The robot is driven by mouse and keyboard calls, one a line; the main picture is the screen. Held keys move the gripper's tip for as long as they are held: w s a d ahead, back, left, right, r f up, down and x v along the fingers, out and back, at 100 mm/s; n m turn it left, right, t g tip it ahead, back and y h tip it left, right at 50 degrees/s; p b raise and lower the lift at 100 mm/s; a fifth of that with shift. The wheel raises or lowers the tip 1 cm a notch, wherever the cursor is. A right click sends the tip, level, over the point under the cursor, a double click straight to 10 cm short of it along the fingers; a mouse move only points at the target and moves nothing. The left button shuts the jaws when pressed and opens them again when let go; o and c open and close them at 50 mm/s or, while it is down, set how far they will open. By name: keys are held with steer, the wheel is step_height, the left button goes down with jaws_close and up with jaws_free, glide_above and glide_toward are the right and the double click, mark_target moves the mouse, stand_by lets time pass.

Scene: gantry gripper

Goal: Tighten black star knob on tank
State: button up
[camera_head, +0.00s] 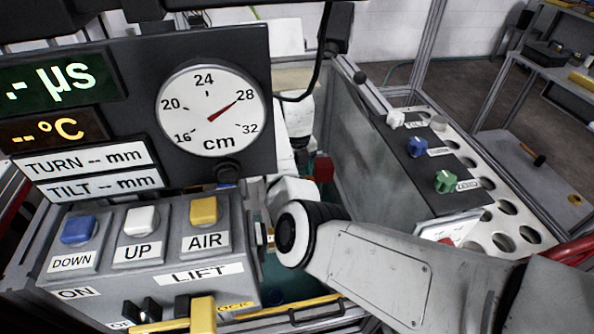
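A grey-walled tank (345,140) with a teal interior stands behind my arm. I cannot pick out a black star knob on it with certainty; my arm covers part of the tank. A small black ball-shaped end (360,77) shows at the top of the tank wall, and a dark round knob (228,172) sits under the dial on the panel. My own grey arm comes in from the lower right, and its black-and-white joint is at the middle. My gripper is hidden or out of the picture.
A control box (150,245) with DOWN, UP and AIR buttons stands at lower left, under a cm dial (211,110) with a red needle near 28. A black panel (425,150) at right carries white, blue and green knobs beside a holed metal rack (505,207). A yellow bar (300,308) runs below.

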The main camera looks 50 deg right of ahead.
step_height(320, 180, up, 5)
steer(key=p, duration=0.3)
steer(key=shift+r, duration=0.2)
